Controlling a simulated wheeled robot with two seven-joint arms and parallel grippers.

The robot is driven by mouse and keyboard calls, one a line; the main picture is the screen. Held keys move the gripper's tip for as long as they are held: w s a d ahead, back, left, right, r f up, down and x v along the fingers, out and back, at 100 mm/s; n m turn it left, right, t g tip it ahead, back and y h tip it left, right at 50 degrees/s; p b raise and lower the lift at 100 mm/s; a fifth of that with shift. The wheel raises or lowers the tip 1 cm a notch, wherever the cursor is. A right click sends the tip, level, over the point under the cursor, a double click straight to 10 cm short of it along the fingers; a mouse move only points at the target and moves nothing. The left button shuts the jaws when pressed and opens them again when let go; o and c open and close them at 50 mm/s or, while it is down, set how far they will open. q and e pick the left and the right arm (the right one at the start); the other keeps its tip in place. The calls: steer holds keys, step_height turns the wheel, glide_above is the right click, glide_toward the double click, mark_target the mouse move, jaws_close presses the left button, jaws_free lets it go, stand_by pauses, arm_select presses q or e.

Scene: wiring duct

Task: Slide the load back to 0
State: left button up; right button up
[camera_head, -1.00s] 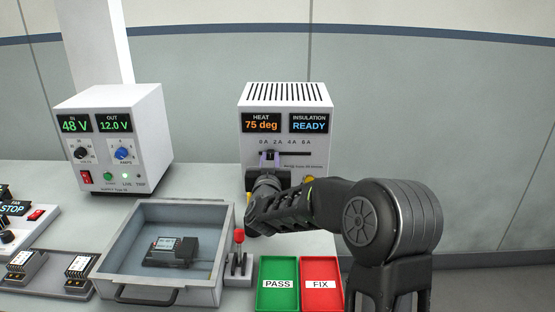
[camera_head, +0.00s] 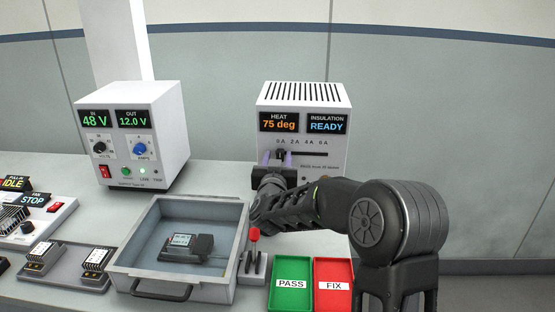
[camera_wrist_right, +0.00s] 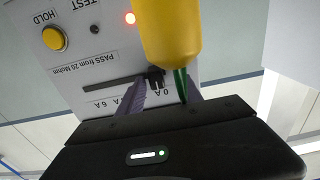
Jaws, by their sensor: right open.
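The load slider's dark knob (camera_head: 281,154) sits at the left end of its slot, by the 0 A mark, on the front of the white tester box (camera_head: 338,172). In the right wrist view the knob (camera_wrist_right: 156,78) shows between the two purple fingers, with a gap on either side. My right gripper (camera_head: 277,157) is open in front of the box, its fingers on either side of the knob. My left gripper is not in view.
A yellow piece with a green tip (camera_wrist_right: 168,35) partly blocks the wrist view. Below my right arm are a red-knobbed lever (camera_head: 254,236), a green PASS tray (camera_head: 290,301) and a red FIX tray (camera_head: 333,303). A grey bin (camera_head: 130,270) holds a dark module.

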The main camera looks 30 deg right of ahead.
mark_target(279, 119)
step_height(279, 119, up, 10)
steer(key=shift+f+p, duration=0.1)
steer(key=shift+p, duration=0.3)
stand_by(0.5)
